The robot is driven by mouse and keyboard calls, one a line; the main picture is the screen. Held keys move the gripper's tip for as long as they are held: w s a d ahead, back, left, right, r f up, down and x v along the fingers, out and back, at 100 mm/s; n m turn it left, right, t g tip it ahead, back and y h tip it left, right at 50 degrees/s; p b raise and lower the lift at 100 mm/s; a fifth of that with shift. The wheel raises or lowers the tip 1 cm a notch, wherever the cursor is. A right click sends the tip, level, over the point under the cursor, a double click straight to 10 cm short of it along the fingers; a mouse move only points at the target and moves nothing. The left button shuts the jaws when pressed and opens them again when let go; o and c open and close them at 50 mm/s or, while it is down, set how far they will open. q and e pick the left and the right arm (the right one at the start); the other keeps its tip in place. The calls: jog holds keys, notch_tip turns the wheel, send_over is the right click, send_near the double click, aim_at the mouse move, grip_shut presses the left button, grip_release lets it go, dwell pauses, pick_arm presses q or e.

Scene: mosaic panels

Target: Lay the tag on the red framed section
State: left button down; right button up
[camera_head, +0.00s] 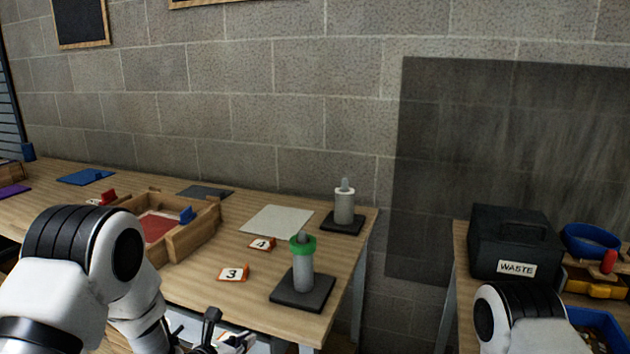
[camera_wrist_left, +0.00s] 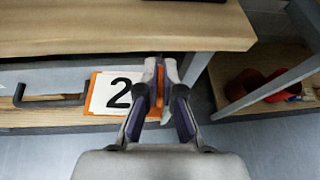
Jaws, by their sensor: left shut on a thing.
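A white tag with an orange edge and a black 2 (camera_wrist_left: 112,93) is pinched at its right side between the fingertips of my left gripper (camera_wrist_left: 160,92). In the head view my left gripper (camera_head: 212,338) is low, in front of the table's front edge, and the tag is mostly hidden there. A wooden framed tray (camera_head: 190,238) with a red floor (camera_head: 158,226) stands on the table, beyond my left arm, which hides part of it. A blue handled piece (camera_head: 187,214) sits at its right side. My right arm shows at the lower right, but its gripper does not.
A post with a green ring (camera_head: 303,247) and a post with a white ring (camera_head: 344,203) stand at the right. A black waste box (camera_head: 514,241) is on another table.

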pick_arm(q)
jog(key=s+d+f+n+t+y, duration=0.1)
jog(key=s+d+f+n+y, duration=0.1)
jog(key=s, duration=0.4)
jog(key=s+a+r+n+y, duration=0.2)
jog(key=s+a+r+y, duration=0.1)
jog(key=a, duration=0.3)
jog(key=shift+a+n+t+y, duration=0.2)
jog(key=shift+n+t+y, duration=0.2)
jog(key=shift+y, duration=0.1)
jog(key=shift+s, duration=0.1)
